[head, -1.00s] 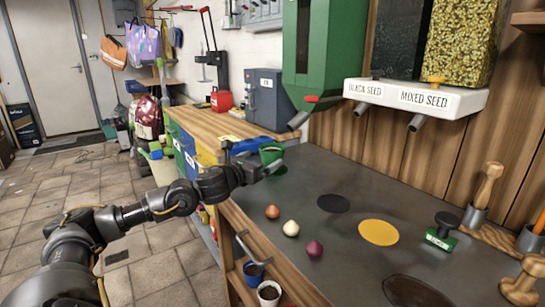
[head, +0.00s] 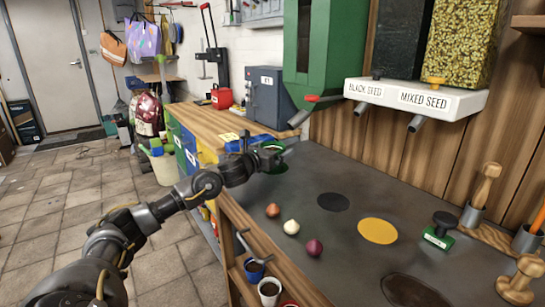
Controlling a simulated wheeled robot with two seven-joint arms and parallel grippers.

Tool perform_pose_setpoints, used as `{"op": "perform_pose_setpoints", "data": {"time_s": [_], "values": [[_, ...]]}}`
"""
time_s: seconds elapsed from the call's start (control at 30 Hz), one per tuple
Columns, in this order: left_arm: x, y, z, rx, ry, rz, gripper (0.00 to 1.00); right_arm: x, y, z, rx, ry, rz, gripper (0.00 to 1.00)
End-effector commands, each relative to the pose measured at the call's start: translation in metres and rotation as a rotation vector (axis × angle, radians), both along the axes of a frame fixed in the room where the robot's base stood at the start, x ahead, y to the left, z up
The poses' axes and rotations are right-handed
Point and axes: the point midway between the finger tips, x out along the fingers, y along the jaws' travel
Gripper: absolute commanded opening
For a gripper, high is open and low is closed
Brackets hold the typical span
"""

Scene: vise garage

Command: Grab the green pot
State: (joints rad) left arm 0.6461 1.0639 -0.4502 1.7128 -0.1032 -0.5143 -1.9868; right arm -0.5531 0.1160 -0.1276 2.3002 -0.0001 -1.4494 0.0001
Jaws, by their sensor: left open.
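The green pot (head: 274,146) stands at the far left end of the dark bench, with its rim showing. My left gripper (head: 266,153) is open at the pot, its fingers close around the pot's near side. The gripper hides much of the pot's body, and I cannot tell whether the fingers touch it. My right gripper is not in the head view.
Three bulbs, orange (head: 272,210), cream (head: 291,227) and purple (head: 314,247), lie on the bench. A blue pot (head: 254,270) and a white pot (head: 269,292) sit on the shelf below. A green dispenser (head: 318,55) hangs above the bench's back.

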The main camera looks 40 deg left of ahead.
Motion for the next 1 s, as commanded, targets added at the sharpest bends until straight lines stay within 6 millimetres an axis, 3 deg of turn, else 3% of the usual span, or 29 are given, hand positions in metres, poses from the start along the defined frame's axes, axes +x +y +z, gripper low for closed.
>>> {"op": "perform_pose_setpoints", "data": {"time_s": [0.03,0.43,0.77,1.0], "values": [[0.000,0.000,0.000,0.000,0.000,0.000,1.00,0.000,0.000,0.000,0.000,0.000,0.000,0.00],[0.000,0.000,0.001,-0.001,-0.002,0.000,0.49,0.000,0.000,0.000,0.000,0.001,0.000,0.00],[0.000,0.000,0.006,-0.001,-0.003,0.000,0.49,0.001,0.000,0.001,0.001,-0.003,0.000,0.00],[-0.002,0.001,0.039,0.002,-0.007,0.002,0.49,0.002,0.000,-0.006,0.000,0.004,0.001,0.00]]}}
